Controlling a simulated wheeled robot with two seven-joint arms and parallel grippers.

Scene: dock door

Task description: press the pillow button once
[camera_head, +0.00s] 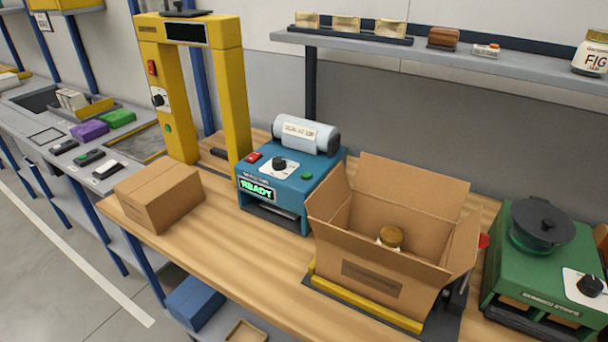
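A blue machine (267,212) stands on the wooden bench near the middle of the head view. A white-grey roll (321,137) with a printed label lies on top of it. Its sloped top has a red switch (253,157), a black knob (279,163) on a white plate and a round green button (307,176). No button label reading "pillow" is legible. A lit display (257,189) on its front reads READY. A dark slot shows below the display, with nothing visibly coming out. Neither of my grippers is in view.
An open cardboard box (345,245) holding a jar (391,237) stands just right of the machine. A closed carton (160,197) and yellow frame (232,95) are left. A green machine (520,265) with a black pot is right. A shelf (450,62) runs above.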

